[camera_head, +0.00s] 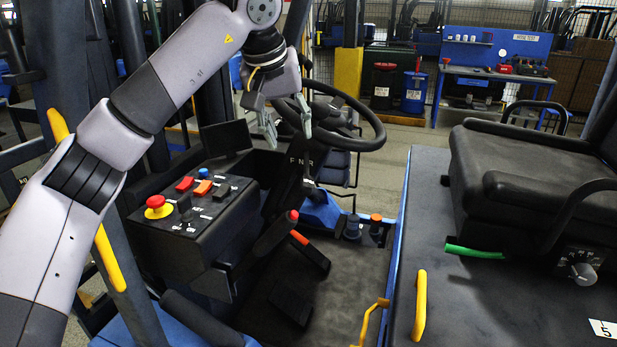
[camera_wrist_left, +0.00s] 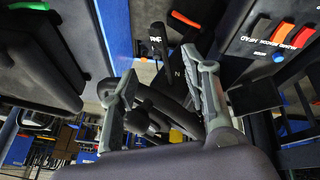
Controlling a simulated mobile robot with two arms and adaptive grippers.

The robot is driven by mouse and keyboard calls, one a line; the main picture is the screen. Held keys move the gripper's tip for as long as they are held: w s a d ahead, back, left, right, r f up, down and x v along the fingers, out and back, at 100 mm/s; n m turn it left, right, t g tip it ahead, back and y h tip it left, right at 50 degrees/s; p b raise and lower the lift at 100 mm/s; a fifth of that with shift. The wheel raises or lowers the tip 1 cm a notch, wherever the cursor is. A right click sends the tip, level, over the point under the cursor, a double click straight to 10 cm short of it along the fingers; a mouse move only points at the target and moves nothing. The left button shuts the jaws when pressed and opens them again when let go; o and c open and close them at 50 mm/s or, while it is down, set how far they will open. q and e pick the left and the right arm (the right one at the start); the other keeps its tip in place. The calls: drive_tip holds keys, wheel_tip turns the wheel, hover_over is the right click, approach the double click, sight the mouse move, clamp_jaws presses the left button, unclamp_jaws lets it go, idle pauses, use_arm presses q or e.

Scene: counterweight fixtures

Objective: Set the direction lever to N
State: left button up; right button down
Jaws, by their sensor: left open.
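My left gripper (camera_head: 287,122) is open, its fingers hanging beside the left of the steering wheel (camera_head: 352,142). White direction letters (camera_head: 301,161) show on the dark steering column just below the fingertips. In the left wrist view the gripper (camera_wrist_left: 160,64) has its two fingers spread wide, with nothing seen clasped between them. Small white letters (camera_wrist_left: 156,40) and a single N (camera_wrist_left: 178,73) show on dark parts close to the fingertips. The direction lever itself cannot be clearly told from the dark column and wheel. My right gripper is not in view.
A control box (camera_head: 205,215) with a red-and-yellow stop button (camera_head: 159,207) stands left of the column. A red-tipped lever (camera_head: 277,233) rises beside it. The seat (camera_head: 540,165) is at right. The dark floor (camera_head: 350,270) between is mostly open, with pedals at its left.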

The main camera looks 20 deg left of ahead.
sight(305, 183)
use_arm(q)
drive_tip(key=p+x, duration=0.3)
drive_tip(key=x, duration=0.9)
drive_tip(key=shift+d+f, duration=0.15)
drive_tip(key=shift+f, duration=0.1)
drive_tip(key=shift+p+x, duration=0.3)
drive_tip(key=shift+x, duration=0.85)
drive_tip(key=shift+w+f, duration=0.3)
drive_tip(key=shift+f, duration=0.25)
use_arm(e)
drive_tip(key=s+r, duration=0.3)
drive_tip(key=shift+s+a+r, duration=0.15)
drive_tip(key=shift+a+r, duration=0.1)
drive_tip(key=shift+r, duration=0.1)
use_arm(q)
drive_tip(key=shift+c, duration=0.5)
